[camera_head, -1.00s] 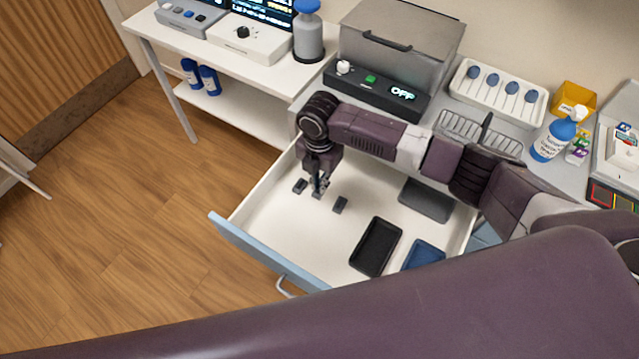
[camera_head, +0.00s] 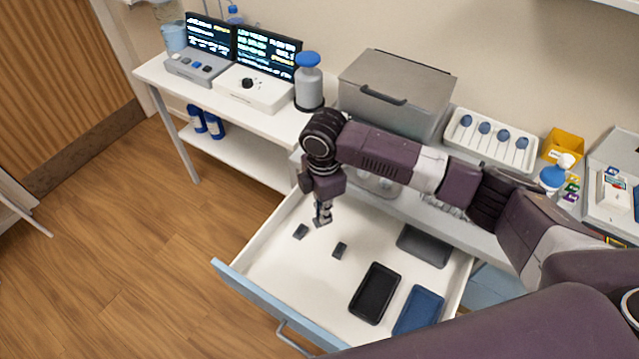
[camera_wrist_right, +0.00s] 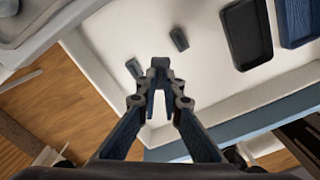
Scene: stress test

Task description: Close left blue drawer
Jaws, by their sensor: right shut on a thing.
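The drawer with the light blue front (camera_head: 262,298) stands pulled open, its white inside showing. Its metal handle (camera_head: 292,338) is on the outer face, partly hidden by my purple arm link. My right gripper (camera_head: 322,218) is over the drawer's back left part, pointing down. In the wrist view the right gripper (camera_wrist_right: 160,85) has its fingertips together on a small dark block (camera_wrist_right: 160,63). Two similar blocks (camera_head: 300,231) (camera_head: 340,250) lie on the drawer floor. My left gripper is not in view.
A black tray (camera_head: 374,293), a blue tray (camera_head: 418,310) and a grey tray (camera_head: 424,245) lie in the drawer. A grey lidded box (camera_head: 395,95), a rack (camera_head: 490,140) and a yellow bin (camera_head: 563,146) stand on the counter. The wooden floor left of the drawer is clear.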

